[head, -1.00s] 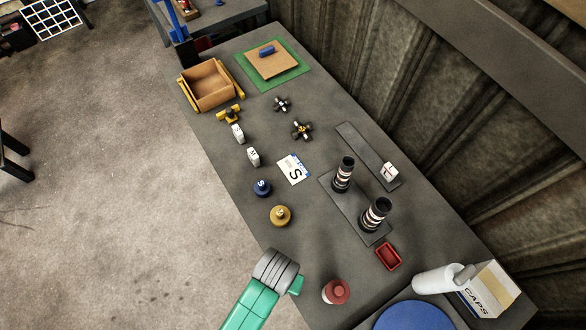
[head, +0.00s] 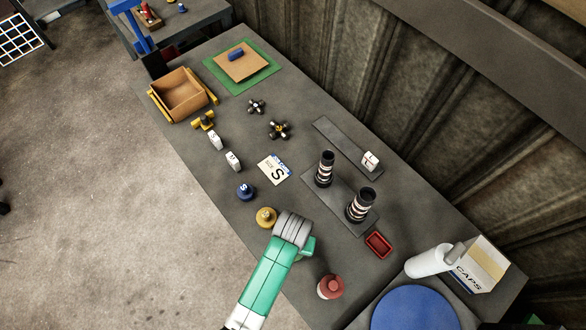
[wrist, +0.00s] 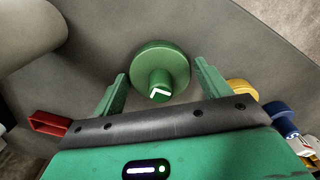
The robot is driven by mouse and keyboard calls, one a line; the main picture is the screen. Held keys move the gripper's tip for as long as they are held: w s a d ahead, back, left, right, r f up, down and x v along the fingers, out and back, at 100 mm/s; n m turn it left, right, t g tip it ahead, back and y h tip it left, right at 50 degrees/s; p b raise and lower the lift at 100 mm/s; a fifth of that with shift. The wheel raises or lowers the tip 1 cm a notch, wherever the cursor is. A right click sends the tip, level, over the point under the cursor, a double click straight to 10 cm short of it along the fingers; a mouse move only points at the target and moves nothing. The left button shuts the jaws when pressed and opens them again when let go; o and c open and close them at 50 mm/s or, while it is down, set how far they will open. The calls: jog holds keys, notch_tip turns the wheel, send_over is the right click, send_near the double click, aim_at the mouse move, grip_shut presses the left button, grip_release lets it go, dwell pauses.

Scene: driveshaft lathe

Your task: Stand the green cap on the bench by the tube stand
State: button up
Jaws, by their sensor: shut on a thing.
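My gripper (head: 306,248) is over the bench's near left edge, just right of the yellow cap (head: 266,217) in the head view. The head view does not clearly show the cap, as my arm covers that spot. The tube stand (head: 338,204) is a dark plate right of and beyond my gripper, with two dark banded tubes (head: 325,169) (head: 361,205) upright on it.
A red tray (head: 378,245) sits by the stand's near end. A red cap (head: 330,287) stands nearer. The blue cap (head: 246,192) and a marked card (head: 274,169) lie farther left. A white bottle (head: 428,261) and caps box (head: 482,265) are right. Bare bench lies between card and stand.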

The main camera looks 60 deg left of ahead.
jog(key=shift+f, duration=0.15)
jog(key=o, duration=1)
notch_tip(320, 180, up, 12)
jog(key=shift+r+p, duration=0.15)
jog(key=shift+p, duration=0.65)
